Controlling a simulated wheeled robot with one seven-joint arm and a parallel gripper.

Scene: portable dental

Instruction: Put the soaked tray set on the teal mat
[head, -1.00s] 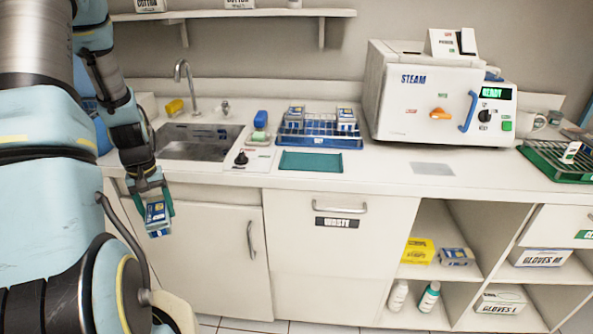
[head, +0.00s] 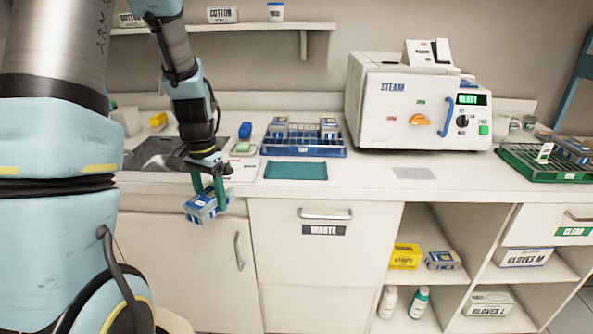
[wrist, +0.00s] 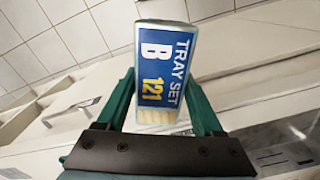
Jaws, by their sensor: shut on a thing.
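My gripper (head: 211,192) has green fingers and is shut on a blue and white tray set (head: 205,206). It holds the set tilted in the air in front of the counter's front edge, left of the teal mat. In the wrist view the held tray set (wrist: 166,65) carries the label "TRAY SET B 121" and sits between the fingers. The teal mat (head: 296,170) lies bare and flat near the counter's front edge. Whether the held set is wet cannot be told.
A blue rack (head: 305,150) with tray sets stands right behind the mat. A steam sterilizer (head: 415,105) is to the right, and a green rack (head: 530,163) beyond it. A sink (head: 150,153) and a blue-topped bottle (head: 245,133) are to the left. A grey pad (head: 414,173) lies right of the mat.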

